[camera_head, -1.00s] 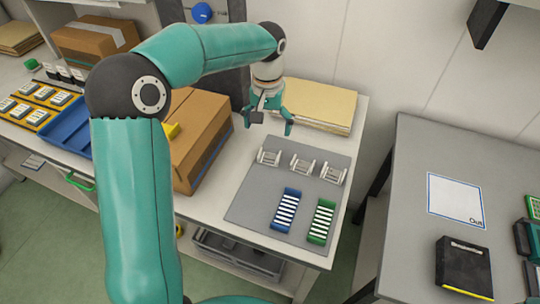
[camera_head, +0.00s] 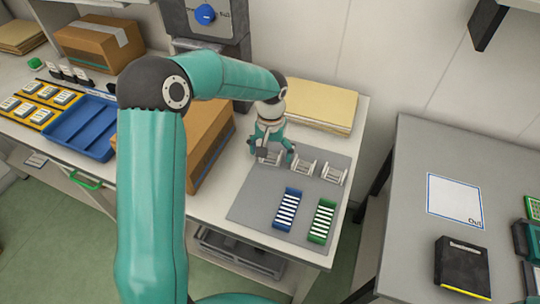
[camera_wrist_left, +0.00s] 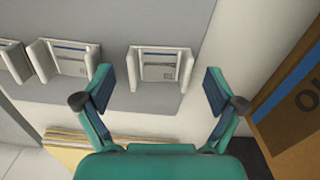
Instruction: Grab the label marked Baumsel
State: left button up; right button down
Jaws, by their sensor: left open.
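Three small pale label holders stand in a row on the grey mat (camera_head: 250,205): a left one (camera_head: 271,159), a middle one (camera_head: 303,164) and a right one (camera_head: 332,173). In the left wrist view, the left holder (camera_wrist_left: 160,66) has a label with a blue stripe in it, and the middle holder (camera_wrist_left: 72,60) looks alike. The print is too small to read, so I cannot tell which is Baumsel. My left gripper (camera_head: 272,154) is open and empty above the left holder; its fingers (camera_wrist_left: 160,88) are spread to either side of it. My right gripper is not in view.
A blue rack (camera_head: 287,210) and a green rack (camera_head: 321,221) stand nearer on the mat. A cardboard box (camera_head: 207,140) stands left of the mat, close to my left gripper. A stack of tan folders (camera_head: 318,103) lies behind. The mat's near left part is bare.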

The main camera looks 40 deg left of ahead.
pick_arm(q)
jog(key=shift+c, duration=0.2)
jog(key=c, duration=0.8)
jog(key=shift+r, duration=0.15)
